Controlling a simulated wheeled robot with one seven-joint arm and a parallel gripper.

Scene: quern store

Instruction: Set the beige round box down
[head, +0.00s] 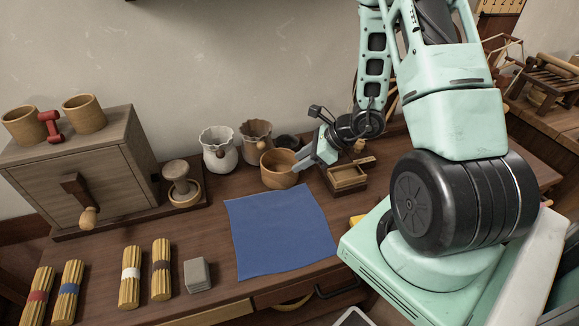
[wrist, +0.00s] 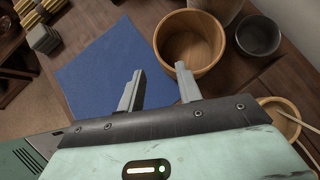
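The beige round box (head: 279,170) is an open-topped wooden tub. In the head view it is upright at the back edge of the blue cloth, seemingly on the table. In the wrist view the box (wrist: 205,65) lies just beyond my right-hand finger and looks empty. My gripper (head: 307,162) is at its right side in the head view. In the wrist view my gripper (wrist: 159,82) has its fingers spread apart with a clear gap. The right-hand fingertip overlaps the near rim; whether it touches is unclear. The left-hand finger is over the blue cloth (head: 278,230).
A white pot (head: 218,150), a brown pot (head: 256,138) and a dark cup (head: 288,142) stand behind the box. A small wooden tray (head: 348,178) is to its right. Bundles of sticks (head: 131,275) and a grey block (head: 198,275) lie at front left. The cloth is bare.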

